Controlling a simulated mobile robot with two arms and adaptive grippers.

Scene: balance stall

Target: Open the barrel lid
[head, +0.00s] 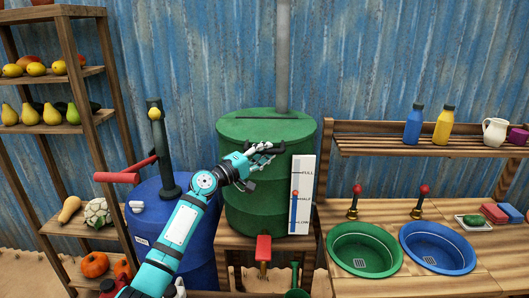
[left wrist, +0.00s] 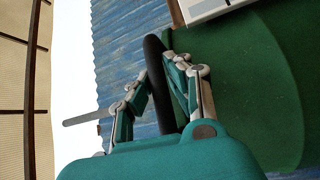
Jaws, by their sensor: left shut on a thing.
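The green barrel (head: 262,205) stands on a wooden stand against the blue corrugated wall. Its green lid (head: 262,128) lies across the top; I see no clear gap under it. My left gripper (head: 264,152) is at the front edge of the lid, shut on the dark lid handle. In the left wrist view the two fingers of the left gripper (left wrist: 155,70) sit on either side of the black handle (left wrist: 154,52), with green barrel surface to the right. The part of the handle between the fingers is partly hidden.
A white level gauge (head: 302,195) stands at the barrel's right front, close to my gripper. A red tap (head: 263,250) is below. A blue barrel (head: 172,240) with a hand pump (head: 156,150) is left. Green (head: 365,250) and blue (head: 437,248) basins are right. A grey pipe (head: 283,60) rises behind.

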